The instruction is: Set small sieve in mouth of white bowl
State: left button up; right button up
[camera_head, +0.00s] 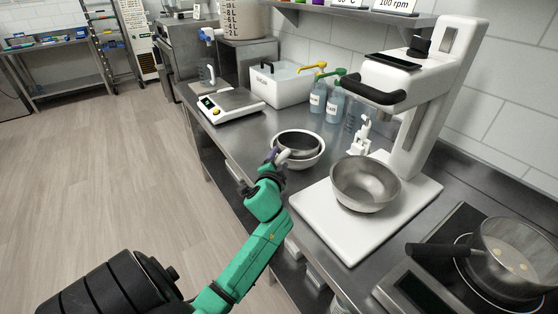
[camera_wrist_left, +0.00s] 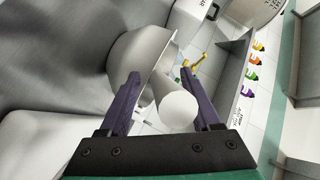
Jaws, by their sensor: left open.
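The white bowl (camera_head: 306,163) stands on the steel counter, left of the mixer. The small sieve (camera_head: 298,142), grey and round, sits in its mouth, with its rim at about the bowl's rim. My left gripper (camera_head: 272,160) is at the bowl's near left side. In the left wrist view my left gripper (camera_wrist_left: 160,73) is open, with its purple fingers on either side of a pale round-ended handle (camera_wrist_left: 178,108) and apart from it. A pale rounded bowl shape (camera_wrist_left: 135,50) lies just beyond; I cannot tell sieve from bowl there. My right gripper is not in view.
A mixer (camera_head: 425,120) on a white base holds a steel bowl (camera_head: 365,185) to the right. A pan (camera_head: 510,255) is on the hob at lower right.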

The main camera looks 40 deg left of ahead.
pick_arm(q)
jog(key=shift+s+d, duration=0.15)
jog(key=shift+s, duration=0.1)
jog(key=b+v, duration=0.2)
jog(key=v, duration=1.2)
